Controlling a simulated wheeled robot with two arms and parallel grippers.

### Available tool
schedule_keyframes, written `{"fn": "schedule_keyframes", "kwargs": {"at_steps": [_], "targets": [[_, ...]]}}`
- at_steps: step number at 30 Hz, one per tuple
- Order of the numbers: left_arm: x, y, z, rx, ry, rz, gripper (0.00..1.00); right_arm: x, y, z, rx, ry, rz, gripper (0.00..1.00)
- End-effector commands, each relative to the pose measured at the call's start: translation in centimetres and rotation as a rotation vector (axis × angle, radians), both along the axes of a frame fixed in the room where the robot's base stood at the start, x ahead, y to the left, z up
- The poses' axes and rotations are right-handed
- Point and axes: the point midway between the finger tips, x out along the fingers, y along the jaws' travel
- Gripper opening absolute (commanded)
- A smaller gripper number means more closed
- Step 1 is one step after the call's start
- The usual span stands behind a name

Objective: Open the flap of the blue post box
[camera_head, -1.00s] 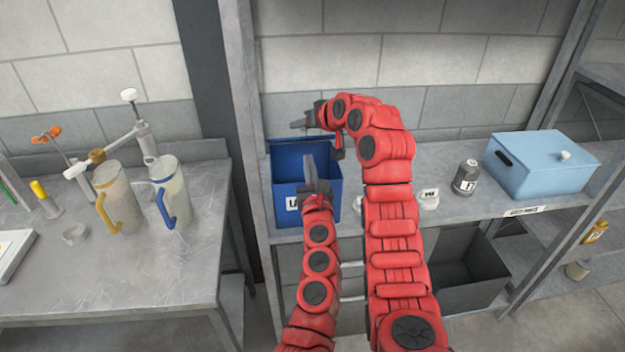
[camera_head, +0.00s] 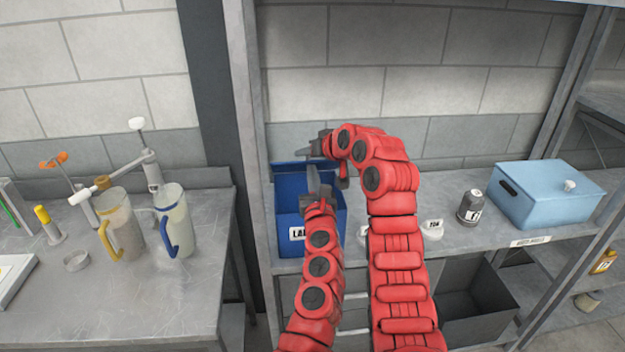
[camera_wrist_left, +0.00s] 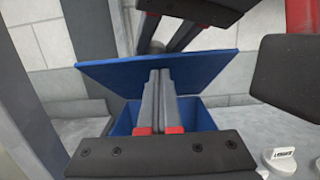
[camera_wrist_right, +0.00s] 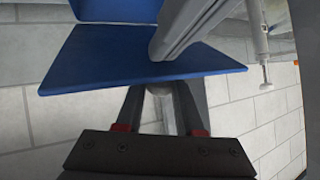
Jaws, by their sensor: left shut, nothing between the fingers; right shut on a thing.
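The blue post box (camera_head: 293,208) stands on the shelf in the head view, with a white label on its front, partly hidden by my left arm. Its flap (camera_wrist_left: 100,73) is raised and tilted above the box opening in the left wrist view; it also shows in the right wrist view (camera_wrist_right: 85,60). My right gripper (camera_head: 312,150) is behind the raised flap, shut on a pale round knob (camera_wrist_right: 160,90) at the flap. My left gripper (camera_head: 312,175) is shut and empty, its fingers over the box opening with tips at the flap's underside.
A light-blue lidded box (camera_head: 545,195), a dark jar (camera_head: 471,206) and a small white labelled piece (camera_head: 432,229) stand on the shelf to the right. A metal bench (camera_head: 120,290) with two jugs is on the left. A metal post (camera_head: 243,120) rises close to the post box's left.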

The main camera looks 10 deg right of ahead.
Motion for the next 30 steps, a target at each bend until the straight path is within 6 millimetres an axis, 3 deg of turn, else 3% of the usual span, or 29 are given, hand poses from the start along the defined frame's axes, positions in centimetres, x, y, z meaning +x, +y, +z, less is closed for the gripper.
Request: {"fn": "schedule_keyframes", "kwargs": {"at_steps": [1, 4, 5, 9, 30], "targets": [[0.07, 0.26, 0.68, 0.001, -0.012, 0.004, 0.00, -0.24, 0.32, -0.99, -0.003, 0.024, 0.008, 0.00], [0.07, 0.29, 0.77, 0.002, -0.014, 0.004, 0.00, -0.27, 0.34, -1.14, -0.003, 0.028, 0.009, 0.00], [0.07, 0.30, 0.80, 0.002, -0.015, 0.004, 0.00, -0.29, 0.34, -1.21, -0.003, 0.030, 0.010, 0.42], [0.06, 0.29, 0.75, 0.001, -0.014, 0.005, 0.00, -0.27, 0.33, -1.09, -0.003, 0.027, 0.009, 0.66], [0.02, 0.19, 0.39, 0.001, -0.008, 0.003, 0.00, -0.22, 0.15, -0.61, -0.002, 0.016, 0.005, 0.66]]}}
